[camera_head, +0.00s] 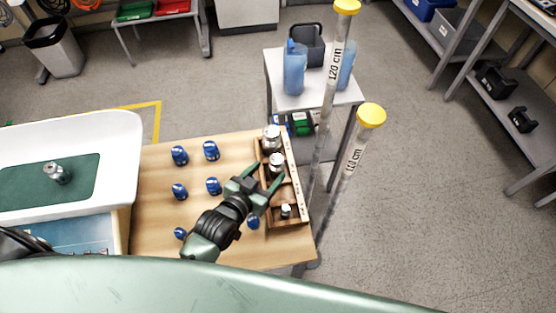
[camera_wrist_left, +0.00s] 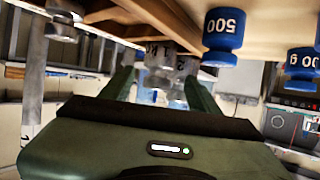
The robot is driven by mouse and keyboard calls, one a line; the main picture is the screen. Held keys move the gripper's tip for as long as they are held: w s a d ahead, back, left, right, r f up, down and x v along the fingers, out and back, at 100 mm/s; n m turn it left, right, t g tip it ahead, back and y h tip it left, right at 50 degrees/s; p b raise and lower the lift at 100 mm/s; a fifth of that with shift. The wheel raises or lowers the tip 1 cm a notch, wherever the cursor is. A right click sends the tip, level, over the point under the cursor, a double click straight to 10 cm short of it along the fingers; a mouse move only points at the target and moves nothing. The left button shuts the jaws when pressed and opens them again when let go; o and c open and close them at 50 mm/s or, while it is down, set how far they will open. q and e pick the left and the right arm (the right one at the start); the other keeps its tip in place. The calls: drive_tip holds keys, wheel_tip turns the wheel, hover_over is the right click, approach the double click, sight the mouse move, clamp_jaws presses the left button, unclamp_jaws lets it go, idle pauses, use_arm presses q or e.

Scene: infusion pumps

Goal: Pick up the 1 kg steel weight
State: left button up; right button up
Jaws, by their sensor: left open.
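A wooden rack (camera_head: 289,183) on the table holds several steel weights in a row. The middle weight (camera_head: 277,160), apparently the 1 kg one, stands just beyond my left gripper (camera_head: 268,175). That gripper is open and empty, its fingers pointing at the rack. In the left wrist view, a steel weight marked with a 1 (camera_wrist_left: 158,58) shows between the open fingers, beside one marked 2 (camera_wrist_left: 187,66). A larger steel weight (camera_head: 271,136) stands at the rack's far end and a small one (camera_head: 285,211) at its near end. My right gripper is not in view.
Several blue weights (camera_head: 211,150) stand on the table left of the rack; one is marked 500 (camera_wrist_left: 223,32). A white unit with a green mat (camera_head: 30,190) carries another metal object (camera_head: 57,172). Two yellow-topped poles (camera_head: 371,116) rise right of the rack.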

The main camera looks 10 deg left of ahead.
sight(273, 166)
use_arm(q)
drive_tip(key=w, duration=0.1)
drive_tip(key=w+d+p, duration=0.1)
drive_tip(key=w, duration=0.1)
drive_tip(key=shift+d, duration=0.15)
drive_tip(key=x, duration=0.2)
drive_tip(key=shift+w+f, duration=0.25)
drive_tip(key=shift+s, duration=0.1)
clamp_jaws()
drive_tip(key=shift+r, duration=0.2)
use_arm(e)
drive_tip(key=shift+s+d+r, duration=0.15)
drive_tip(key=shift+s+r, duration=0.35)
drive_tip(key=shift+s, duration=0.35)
